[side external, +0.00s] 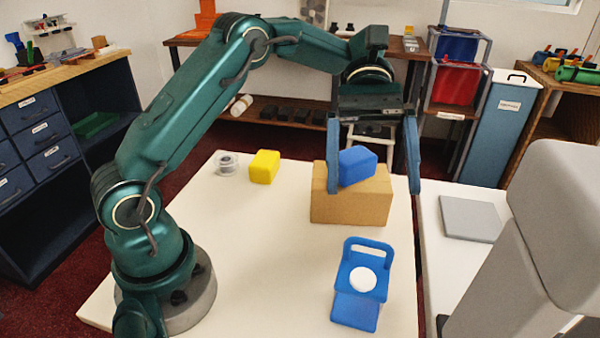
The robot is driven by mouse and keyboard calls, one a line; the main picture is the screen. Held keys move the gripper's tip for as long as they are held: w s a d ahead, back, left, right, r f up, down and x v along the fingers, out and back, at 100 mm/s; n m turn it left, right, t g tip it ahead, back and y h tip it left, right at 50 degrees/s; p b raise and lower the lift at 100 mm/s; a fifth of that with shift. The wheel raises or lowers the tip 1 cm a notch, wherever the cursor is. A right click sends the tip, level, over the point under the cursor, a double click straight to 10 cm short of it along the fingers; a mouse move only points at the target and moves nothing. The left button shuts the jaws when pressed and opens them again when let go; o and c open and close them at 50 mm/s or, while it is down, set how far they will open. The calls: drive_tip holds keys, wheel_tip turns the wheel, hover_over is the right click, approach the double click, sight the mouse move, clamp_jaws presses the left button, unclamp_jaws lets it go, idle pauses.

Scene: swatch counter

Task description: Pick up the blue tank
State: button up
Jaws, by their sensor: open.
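The blue tank (358,166) looks like a small rounded blue block. It rests on top of a brown cardboard box (350,208). My gripper (374,190) points down over the box with its two blue fingers wide apart. The tank shows between the fingers, nearer the left one, which overlaps its left edge in this view. The right finger stands clear of it with a visible gap. I cannot tell whether the left finger touches the tank.
A blue chair-shaped holder (362,285) with a white disc (363,280) is in front of the box. A yellow block (264,166) and a grey ring-like roll (228,164) sit at the back left of the white table (260,250). The table's middle is clear.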

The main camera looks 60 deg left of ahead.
approach(364, 278)
drive_tip(key=s+d, duration=0.1)
drive_tip(key=d, duration=0.1)
drive_tip(key=shift+n+g+h, duration=0.3)
drive_tip(key=shift+n+g, duration=0.1)
drive_tip(key=shift+s+d+f, duration=0.8)
drive_tip(key=shift+d+f, duration=0.1)
drive_tip(key=shift+f, duration=0.05)
drive_tip(key=shift+s+d+f, duration=0.75)
drive_tip(key=shift+d+f, duration=0.15)
drive_tip(key=shift+f, duration=0.05)
clamp_jaws()
